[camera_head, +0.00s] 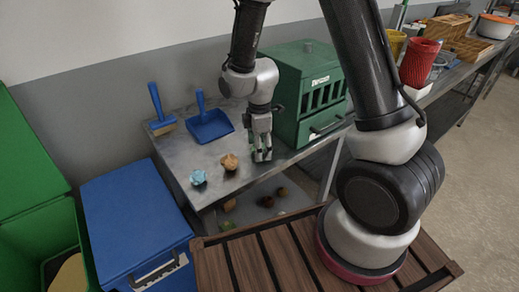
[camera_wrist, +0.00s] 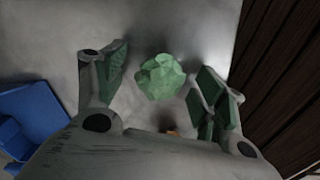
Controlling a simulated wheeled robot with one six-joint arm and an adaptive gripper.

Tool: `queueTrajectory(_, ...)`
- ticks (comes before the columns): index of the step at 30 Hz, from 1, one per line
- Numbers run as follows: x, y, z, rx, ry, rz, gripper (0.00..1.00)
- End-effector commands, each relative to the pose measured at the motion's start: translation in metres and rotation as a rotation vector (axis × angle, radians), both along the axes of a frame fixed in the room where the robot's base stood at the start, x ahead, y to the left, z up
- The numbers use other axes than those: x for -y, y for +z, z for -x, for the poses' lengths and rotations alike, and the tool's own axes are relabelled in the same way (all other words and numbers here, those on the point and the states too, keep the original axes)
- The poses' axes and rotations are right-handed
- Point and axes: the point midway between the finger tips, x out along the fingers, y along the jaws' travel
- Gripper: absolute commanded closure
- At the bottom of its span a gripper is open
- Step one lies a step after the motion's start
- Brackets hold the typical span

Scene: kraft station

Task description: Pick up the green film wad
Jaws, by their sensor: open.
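The green film wad (camera_wrist: 160,77) is a crumpled pale-green lump on the grey metal surface. In the wrist view it lies between my two fingers, with space on both sides and no visible contact. In the head view I cannot make it out; my gripper seems to hide it. My gripper (camera_head: 262,156) is open, pointing down low over the front part of the metal table (camera_head: 190,160), left of the green cabinet. Green pads line the fingers.
An orange-brown wad (camera_head: 230,162) and a light-blue wad (camera_head: 198,177) lie left of my gripper. A blue dustpan (camera_head: 209,125) and brush (camera_head: 160,115) lie behind. The green cabinet (camera_head: 308,88) stands close on the right. A blue bin (camera_head: 137,215) stands at front left.

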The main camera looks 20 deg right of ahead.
Motion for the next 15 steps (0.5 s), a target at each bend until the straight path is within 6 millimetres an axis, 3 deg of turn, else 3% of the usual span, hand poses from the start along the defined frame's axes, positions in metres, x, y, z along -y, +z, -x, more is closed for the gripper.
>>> queueTrajectory(3, 0.0, 0.0003, 0.0, 0.0, 0.0, 0.0, 0.31)
queueTrajectory(9, 0.0001, 0.0005, 0.0001, 0.0, 0.0, 0.0, 0.62)
queueTrajectory(15, 0.0, 0.0006, 0.0001, 0.0, 0.0, 0.0, 0.63)
